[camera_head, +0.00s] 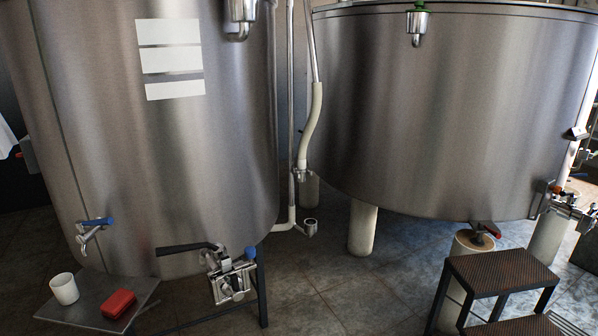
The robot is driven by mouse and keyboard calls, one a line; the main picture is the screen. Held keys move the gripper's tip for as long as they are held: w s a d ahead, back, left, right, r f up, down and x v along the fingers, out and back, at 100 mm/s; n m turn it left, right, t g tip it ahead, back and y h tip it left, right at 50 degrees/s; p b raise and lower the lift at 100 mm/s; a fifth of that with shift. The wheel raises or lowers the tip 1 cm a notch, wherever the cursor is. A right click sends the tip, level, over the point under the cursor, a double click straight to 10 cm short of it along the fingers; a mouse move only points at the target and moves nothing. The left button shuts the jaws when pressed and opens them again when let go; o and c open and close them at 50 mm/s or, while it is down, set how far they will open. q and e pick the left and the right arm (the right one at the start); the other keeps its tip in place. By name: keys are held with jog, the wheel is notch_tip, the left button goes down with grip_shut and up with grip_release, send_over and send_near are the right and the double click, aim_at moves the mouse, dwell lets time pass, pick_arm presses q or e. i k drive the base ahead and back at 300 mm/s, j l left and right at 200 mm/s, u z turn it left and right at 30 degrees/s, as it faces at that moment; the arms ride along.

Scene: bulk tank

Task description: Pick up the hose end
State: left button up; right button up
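A pale hose (312,125) hangs in the gap between two large steel tanks. It curves down to a metal fitting at its lower end (301,173), beside an upright pipe (291,120). I cannot tell whether this hose end is joined to the pipe or only hangs against it. A short pipe elbow with an upward opening (310,226) stands near the floor below. Neither of my grippers is in view.
The left tank (160,140) has a valve (230,272) with a dark handle at its base. A small shelf (90,309) holds a white cup (64,289) and red box (118,303). The right tank (450,120) stands on thick legs. A step stool (500,270) is at right; floor between is clear.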

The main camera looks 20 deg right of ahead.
aim_at(301, 168)
jog(key=u, duration=0.3)
jog(key=i+l+u, duration=0.2)
jog(key=l+u, duration=0.2)
jog(key=i+l+u, duration=0.2)
jog(key=l, duration=0.2)
jog(key=i+l+u, duration=0.15)
jog(key=l, duration=0.75)
jog(key=i+l+u, duration=0.15)
jog(key=l, duration=0.75)
jog(key=k, duration=0.05)
